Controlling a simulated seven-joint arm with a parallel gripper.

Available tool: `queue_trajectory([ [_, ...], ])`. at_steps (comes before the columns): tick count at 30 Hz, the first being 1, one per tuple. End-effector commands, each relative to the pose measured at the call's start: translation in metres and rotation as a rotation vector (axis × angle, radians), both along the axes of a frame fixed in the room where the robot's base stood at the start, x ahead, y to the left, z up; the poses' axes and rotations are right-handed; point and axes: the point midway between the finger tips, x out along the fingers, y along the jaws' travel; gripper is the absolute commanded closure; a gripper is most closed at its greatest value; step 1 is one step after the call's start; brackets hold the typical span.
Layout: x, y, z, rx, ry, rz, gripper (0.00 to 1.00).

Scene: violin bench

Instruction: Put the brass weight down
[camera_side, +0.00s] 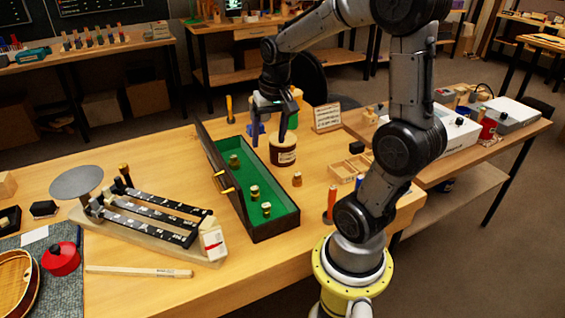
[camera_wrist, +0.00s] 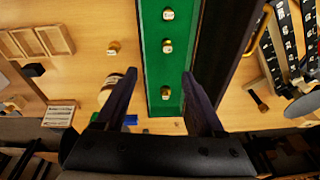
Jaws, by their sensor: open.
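Several small brass weights are in view. Three stand in the green-lined case (camera_side: 285,224): a near one (camera_side: 266,209), a middle one (camera_side: 254,192) and a far one (camera_side: 234,160). Another brass weight (camera_side: 297,179) stands on the bench right of the case, and it also shows in the wrist view (camera_wrist: 113,48). My gripper (camera_side: 272,118) is open above the far end of the case, near the brown jar. In the wrist view its fingers (camera_wrist: 160,74) are spread with nothing held between them; the far weight (camera_wrist: 166,93) shows beyond them, inside the case.
The brown labelled jar (camera_side: 283,158) stands close to the gripper. The case's raised lid (camera_side: 222,178) borders its left side. A beam scale with a round pan (camera_side: 76,181) sits at left. A wooden divided tray (camera_side: 347,170) and an upright red-handled tool (camera_side: 331,203) are at right.

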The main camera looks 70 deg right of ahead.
Motion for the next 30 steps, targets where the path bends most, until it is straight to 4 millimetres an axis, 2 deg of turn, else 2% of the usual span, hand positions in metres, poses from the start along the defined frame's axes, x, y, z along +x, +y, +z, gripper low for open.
queue_trajectory([
  [1, -0.002, 0.033, 0.017, -0.032, -0.037, 0.125, 0.29],
  [3, -0.011, 0.070, 0.032, -0.069, -0.081, 0.282, 0.29],
  [6, -0.031, 0.114, 0.045, -0.113, -0.145, 0.491, 0.29],
  [10, -0.059, 0.150, 0.050, -0.155, -0.212, 0.702, 0.29],
  [14, -0.077, 0.167, 0.049, -0.178, -0.255, 0.826, 0.29],
  [15, -0.080, 0.170, 0.049, -0.182, -0.263, 0.846, 0.34],
  [16, -0.082, 0.171, 0.049, -0.184, -0.266, 0.857, 0.34],
  [30, -0.083, 0.171, 0.048, -0.187, -0.264, 0.868, 0.34],
])
